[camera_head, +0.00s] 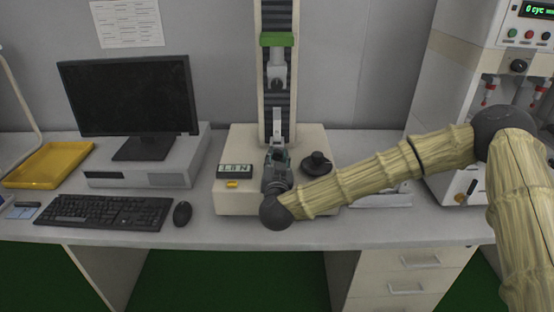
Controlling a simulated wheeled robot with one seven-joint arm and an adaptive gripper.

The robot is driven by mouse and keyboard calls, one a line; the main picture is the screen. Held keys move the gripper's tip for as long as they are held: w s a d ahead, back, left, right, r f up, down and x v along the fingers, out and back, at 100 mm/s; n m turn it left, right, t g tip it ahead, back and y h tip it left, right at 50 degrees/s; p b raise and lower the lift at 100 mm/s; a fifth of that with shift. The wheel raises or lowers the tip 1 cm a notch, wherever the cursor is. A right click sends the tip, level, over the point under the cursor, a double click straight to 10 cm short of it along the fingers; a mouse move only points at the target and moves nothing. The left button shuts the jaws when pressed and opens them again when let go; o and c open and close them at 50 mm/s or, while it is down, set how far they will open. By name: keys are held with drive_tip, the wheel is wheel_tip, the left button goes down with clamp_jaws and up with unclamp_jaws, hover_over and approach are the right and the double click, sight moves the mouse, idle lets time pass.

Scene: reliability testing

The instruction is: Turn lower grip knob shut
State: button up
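The testing machine (238,146) stands at the middle of the bench, with a pale base and a dark upright column. Its upper grip (278,75) hangs below a green crosshead and has a dark knob at its front. A light grey piece (277,123) shows below it, just above my gripper. My gripper (277,158) is over the front middle of the base, where the lower grip would be. The gripper and wrist cover this area, so the lower grip knob is hidden. Whether the fingers are open or shut on something cannot be made out.
A dark round part (317,164) sits on the base right of my gripper, close to my arm. A small display (235,170) is at the left. A monitor (126,95), keyboard (104,212), mouse (182,213) and yellow tray (50,164) stand left; another machine (450,90) stands right.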

drive_tip(key=shift+c, duration=0.6)
drive_tip(key=shift+m, duration=0.7)
drive_tip(key=o, duration=1)
drive_tip(key=shift+s, duration=0.1)
drive_tip(key=s, duration=1.1)
drive_tip(key=shift+s, duration=0.4)
